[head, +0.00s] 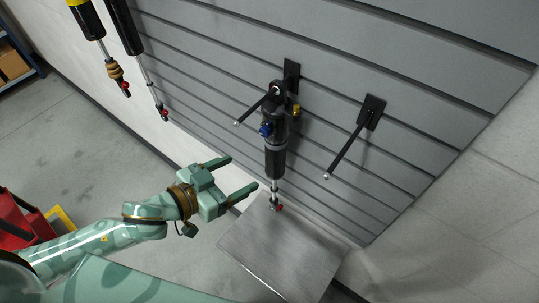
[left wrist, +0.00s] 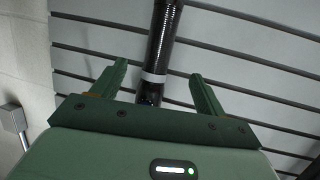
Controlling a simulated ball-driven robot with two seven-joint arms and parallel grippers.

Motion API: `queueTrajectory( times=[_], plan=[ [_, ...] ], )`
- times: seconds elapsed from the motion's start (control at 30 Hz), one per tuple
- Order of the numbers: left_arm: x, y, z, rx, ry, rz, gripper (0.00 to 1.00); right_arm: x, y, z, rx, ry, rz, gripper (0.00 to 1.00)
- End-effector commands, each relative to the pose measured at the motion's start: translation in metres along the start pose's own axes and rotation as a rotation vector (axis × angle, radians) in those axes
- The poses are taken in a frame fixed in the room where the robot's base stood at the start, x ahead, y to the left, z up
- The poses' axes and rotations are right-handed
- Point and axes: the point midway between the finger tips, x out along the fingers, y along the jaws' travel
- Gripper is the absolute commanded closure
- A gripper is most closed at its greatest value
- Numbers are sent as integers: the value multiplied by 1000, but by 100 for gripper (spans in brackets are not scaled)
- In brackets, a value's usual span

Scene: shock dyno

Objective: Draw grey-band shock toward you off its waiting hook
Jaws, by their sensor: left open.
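The grey-band shock (head: 275,160) hangs upright by its top eye from a black waiting hook (head: 252,109) on the slatted wall. It has a black body, a blue knob, a gold fitting and a red lower end. My left gripper (head: 243,172) is open and empty, to the left of the shock's lower body, with its fingers pointing toward it. In the left wrist view the shock (left wrist: 162,38) with its pale band (left wrist: 153,77) shows between the two open fingers (left wrist: 159,70), apparently beyond their tips. My right gripper is not in view.
An empty hook (head: 347,145) sticks out of the wall to the right. A metal-topped surface (head: 285,250) lies below the shock. Two other shocks (head: 112,68) (head: 130,35) hang at the upper left. A red object (head: 25,222) stands on the floor at the left.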

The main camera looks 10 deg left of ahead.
Motion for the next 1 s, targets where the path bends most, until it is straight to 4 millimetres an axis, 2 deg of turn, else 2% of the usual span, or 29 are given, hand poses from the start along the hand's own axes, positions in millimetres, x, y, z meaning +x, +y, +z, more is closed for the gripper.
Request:
queueTrajectory(
  times=[0.03, 0.3, 0.5, 0.7, 0.97, 1.0],
  plan=[
    [13, -1, 0, 1, 5, 0, 27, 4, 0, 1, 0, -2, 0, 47],
    [77, 0, 1, 0, 3, 0, 27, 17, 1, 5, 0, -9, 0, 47],
    [110, 0, 2, 1, 0, 0, 27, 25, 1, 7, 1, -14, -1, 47],
    [124, 0, 1, 0, -1, 0, 27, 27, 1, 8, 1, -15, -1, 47],
    [124, 0, 0, 0, -1, 0, 27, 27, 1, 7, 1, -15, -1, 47],
    [124, 0, 0, 0, -1, 0, 35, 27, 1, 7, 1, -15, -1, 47]
  ],
)
